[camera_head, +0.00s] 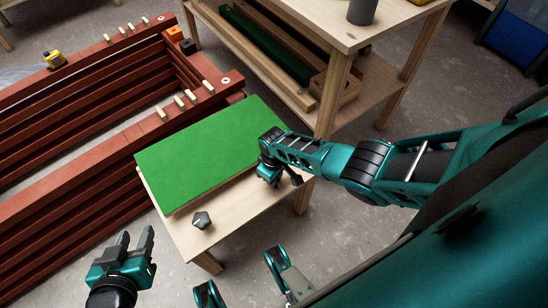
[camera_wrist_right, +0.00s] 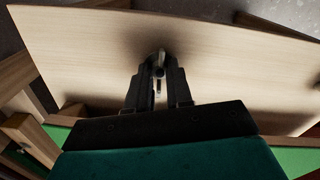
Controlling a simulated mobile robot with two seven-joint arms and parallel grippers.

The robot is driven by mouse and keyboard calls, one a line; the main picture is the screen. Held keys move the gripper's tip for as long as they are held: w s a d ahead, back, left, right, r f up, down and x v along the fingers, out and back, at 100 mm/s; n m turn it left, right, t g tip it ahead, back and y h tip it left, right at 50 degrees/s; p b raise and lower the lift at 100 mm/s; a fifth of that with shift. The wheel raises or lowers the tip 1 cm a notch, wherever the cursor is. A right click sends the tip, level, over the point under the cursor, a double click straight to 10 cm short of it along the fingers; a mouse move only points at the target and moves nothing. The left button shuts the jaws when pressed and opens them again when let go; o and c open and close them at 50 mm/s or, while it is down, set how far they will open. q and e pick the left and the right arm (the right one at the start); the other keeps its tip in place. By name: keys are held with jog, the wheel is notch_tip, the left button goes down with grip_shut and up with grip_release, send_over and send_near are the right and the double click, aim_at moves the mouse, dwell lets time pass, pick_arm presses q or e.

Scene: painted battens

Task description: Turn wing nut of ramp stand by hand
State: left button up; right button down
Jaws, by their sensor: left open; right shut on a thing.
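A green panel (camera_head: 205,150) lies tilted on a pale wooden stand (camera_head: 225,217) in the head view. My right arm reaches in from the right, and its wrist is at the panel's right edge. Its fingertips are hidden in that view. In the right wrist view, my right gripper (camera_wrist_right: 158,78) is shut on a small light metal piece, seemingly the wing nut (camera_wrist_right: 161,57), against a pale wooden face (camera_wrist_right: 230,55). The wing's shape is mostly hidden between the fingers. My left gripper (camera_head: 133,243) is open and empty at the lower left, apart from the stand.
A wooden workbench (camera_head: 300,22) stands behind. Grey floor is open around the stand's front.

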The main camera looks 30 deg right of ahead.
pick_arm(q)
jog(key=shift+a, duration=0.1)
pick_arm(e)
jog(key=c, duration=1)
grip_release()
pick_arm(q)
jog(key=shift+y, duration=0.3)
jog(key=r+p, duration=0.1)
jog(key=p, duration=0.1)
jog(key=a+r+p, duration=0.1)
jog(key=r+p, duration=0.1)
jog(key=p, duration=0.1)
jog(key=s+a+r+p, duration=0.1)
jog(key=r+p, duration=0.1)
jog(key=p, duration=0.1)
jog(key=shift+s, duration=0.1)
pick_arm(e)
notch_tip(320, 180, up, 13)
jog(key=shift+f, duration=0.1)
pick_arm(q)
jog(key=shift+r, duration=0.1)
